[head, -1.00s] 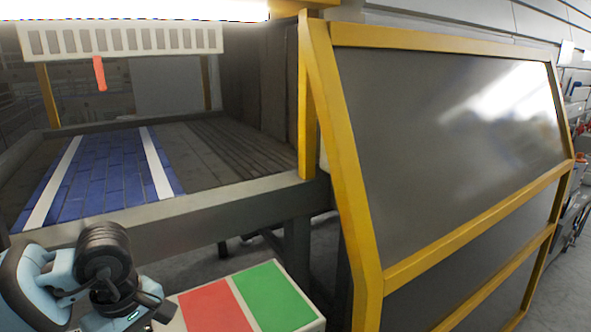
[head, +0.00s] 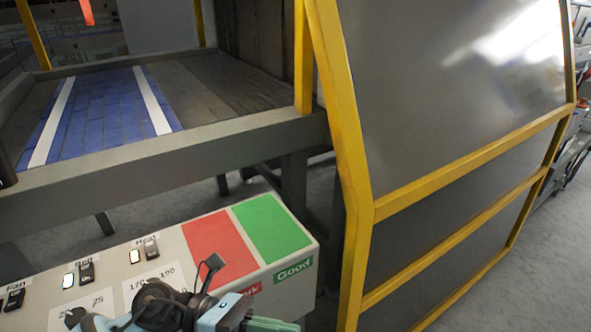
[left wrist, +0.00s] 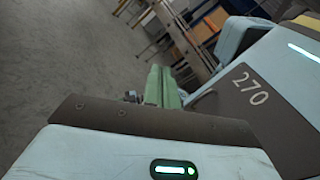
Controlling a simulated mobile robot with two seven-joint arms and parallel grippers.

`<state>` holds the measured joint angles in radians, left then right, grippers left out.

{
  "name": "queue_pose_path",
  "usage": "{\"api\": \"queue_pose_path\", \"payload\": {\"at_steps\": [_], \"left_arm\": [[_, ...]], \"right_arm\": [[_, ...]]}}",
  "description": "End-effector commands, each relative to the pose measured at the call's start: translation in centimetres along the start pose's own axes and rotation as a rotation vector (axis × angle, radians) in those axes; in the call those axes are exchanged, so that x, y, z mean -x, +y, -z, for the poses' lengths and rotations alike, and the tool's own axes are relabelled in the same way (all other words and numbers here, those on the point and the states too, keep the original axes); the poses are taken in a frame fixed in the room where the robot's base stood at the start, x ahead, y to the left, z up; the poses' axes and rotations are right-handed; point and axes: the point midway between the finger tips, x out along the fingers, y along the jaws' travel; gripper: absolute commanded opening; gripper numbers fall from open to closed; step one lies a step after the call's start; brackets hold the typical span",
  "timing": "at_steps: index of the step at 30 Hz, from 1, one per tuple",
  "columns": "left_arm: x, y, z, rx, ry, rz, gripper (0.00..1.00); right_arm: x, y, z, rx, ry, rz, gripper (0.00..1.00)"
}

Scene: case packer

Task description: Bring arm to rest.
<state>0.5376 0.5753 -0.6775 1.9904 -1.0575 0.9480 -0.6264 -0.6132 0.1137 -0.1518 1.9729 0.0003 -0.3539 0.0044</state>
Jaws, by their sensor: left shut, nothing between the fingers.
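My left arm enters at the bottom of the head view, low in front of the control box. Its gripper (head: 280,325) shows as green fingers at the bottom edge, to the right of the dark wrist joint and partly cut off. The left wrist view also shows the green fingers (left wrist: 161,86), close together with nothing seen between them. The gripper is shut and empty. My right gripper is in neither view.
A pale control box (head: 200,208) with red (head: 215,240) and green (head: 270,228) pads, switches and labels stands close by the arm. Behind it is the conveyor (head: 110,115) with its grey frame. A yellow-framed machine guard (head: 362,185) stands right. Floor shows beyond.

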Motion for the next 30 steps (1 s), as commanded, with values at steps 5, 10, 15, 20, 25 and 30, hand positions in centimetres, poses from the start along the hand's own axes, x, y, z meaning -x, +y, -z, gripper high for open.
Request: {"api": "queue_pose_path", "payload": {"at_steps": [5, 10, 15, 20, 25, 30], "left_arm": [[0.9, 1.7, -1.3, 0.431, -0.451, 0.011, 0.00], [4.7, 5.5, 0.4, 0.868, -0.862, -0.001, 0.00], [9.6, 9.4, 6.9, 1.318, -1.273, -0.032, 0.00], [13.5, 11.0, 16.5, 1.713, -1.641, -0.073, 0.00], [15.6, 9.8, 26.6, 2.039, -1.970, -0.117, 0.00], [16.1, 7.5, 33.2, 2.234, -2.186, -0.148, 0.00]], "right_arm": [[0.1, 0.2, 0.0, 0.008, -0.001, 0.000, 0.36], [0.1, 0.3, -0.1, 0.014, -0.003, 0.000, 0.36], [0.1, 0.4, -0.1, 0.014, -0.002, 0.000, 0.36], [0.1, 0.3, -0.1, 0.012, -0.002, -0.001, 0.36], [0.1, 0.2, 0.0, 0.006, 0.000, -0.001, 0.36], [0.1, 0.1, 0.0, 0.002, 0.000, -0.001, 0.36]]}}
